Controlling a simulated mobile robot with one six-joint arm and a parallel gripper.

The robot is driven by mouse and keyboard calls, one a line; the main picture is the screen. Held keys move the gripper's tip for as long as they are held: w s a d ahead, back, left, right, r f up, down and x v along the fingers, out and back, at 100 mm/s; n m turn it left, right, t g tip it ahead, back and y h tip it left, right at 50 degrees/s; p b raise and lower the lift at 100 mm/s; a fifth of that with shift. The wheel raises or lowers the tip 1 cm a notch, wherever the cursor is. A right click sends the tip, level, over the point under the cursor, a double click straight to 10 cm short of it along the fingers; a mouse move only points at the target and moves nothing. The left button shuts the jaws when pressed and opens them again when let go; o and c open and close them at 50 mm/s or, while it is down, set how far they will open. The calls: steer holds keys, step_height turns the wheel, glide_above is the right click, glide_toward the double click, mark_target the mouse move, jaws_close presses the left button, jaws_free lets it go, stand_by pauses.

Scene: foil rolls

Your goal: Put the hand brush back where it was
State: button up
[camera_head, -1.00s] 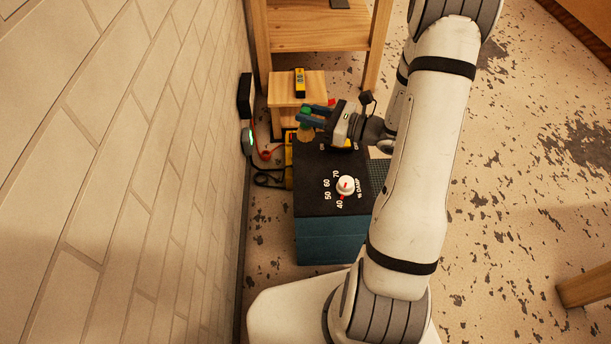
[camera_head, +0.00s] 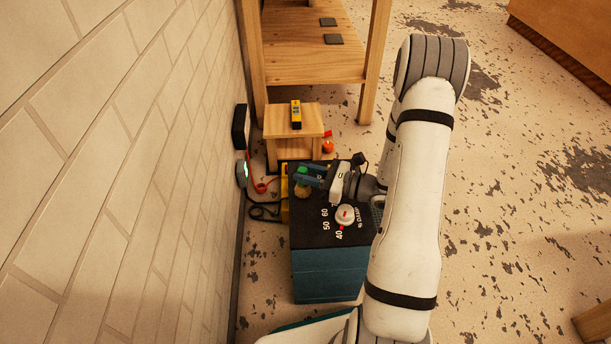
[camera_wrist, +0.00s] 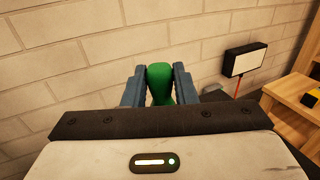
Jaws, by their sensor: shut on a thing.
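My gripper (camera_head: 305,174) is shut on a green-handled thing, which I take to be the hand brush (camera_head: 302,169). A tan, roundish part (camera_head: 303,190) shows just below it, probably its bristles. In the wrist view, the green handle (camera_wrist: 159,82) stands between the two blue-grey fingers, and its lower part is hidden by my gripper. In the head view, the brush is over the back left of the dark top of a teal box (camera_head: 325,275). I cannot tell whether it touches the top.
The box top carries a white dial (camera_head: 345,215) with numbers. Behind it is a small wooden stool (camera_head: 283,112) with a yellow tool (camera_head: 296,114), then a wooden shelf (camera_head: 300,68). A brick wall (camera_head: 150,170) with a lamp and cables runs close at left. Floor is open at right.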

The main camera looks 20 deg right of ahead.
steer(key=shift+f, duration=0.15)
steer(key=o, duration=1)
